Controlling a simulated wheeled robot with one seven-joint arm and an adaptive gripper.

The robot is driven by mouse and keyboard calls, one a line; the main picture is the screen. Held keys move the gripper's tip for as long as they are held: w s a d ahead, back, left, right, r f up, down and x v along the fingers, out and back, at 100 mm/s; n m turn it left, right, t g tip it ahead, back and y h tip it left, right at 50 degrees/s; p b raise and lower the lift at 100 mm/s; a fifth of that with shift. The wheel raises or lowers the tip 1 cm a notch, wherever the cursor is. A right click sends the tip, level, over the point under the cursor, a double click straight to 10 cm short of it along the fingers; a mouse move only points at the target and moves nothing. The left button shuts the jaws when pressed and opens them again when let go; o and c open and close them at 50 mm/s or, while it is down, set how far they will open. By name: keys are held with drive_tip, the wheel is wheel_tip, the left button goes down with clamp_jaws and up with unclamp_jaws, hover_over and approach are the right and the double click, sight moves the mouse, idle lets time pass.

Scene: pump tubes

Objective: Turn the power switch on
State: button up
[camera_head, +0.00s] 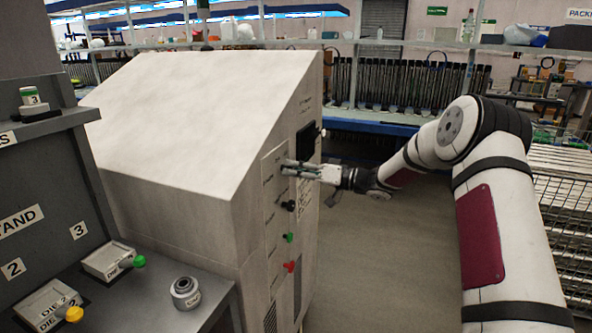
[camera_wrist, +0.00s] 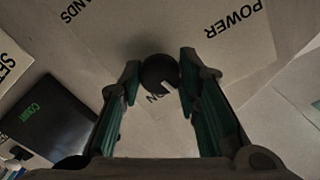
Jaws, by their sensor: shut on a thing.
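The power switch (camera_wrist: 158,70) is a round black knob on the pale panel, next to the printed words POWER and ON in the wrist view. A short pale mark on its edge lies close to the ON lettering. My gripper (camera_wrist: 160,66) has one finger on each side of the knob and is shut on it. In the head view my gripper (camera_head: 287,168) reaches the panel from the right, at the upper part of the sloped cabinet's front (camera_head: 277,180). The fingers hide the switch there.
Below my gripper the panel carries a black knob (camera_head: 289,206), a green button (camera_head: 288,238) and a red one (camera_head: 290,267). A dark screen (camera_head: 305,141) is beside it. A grey stand with die blocks (camera_head: 108,260) is at left. The floor right of the cabinet is clear.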

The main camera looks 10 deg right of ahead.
drive_tip(key=m+p, duration=0.1)
drive_tip(key=m, duration=1)
idle(0.6)
drive_tip(key=o, duration=1.1)
drive_tip(key=shift+o, duration=0.2)
drive_tip(key=shift+d, duration=0.1)
drive_tip(key=v, duration=1.2)
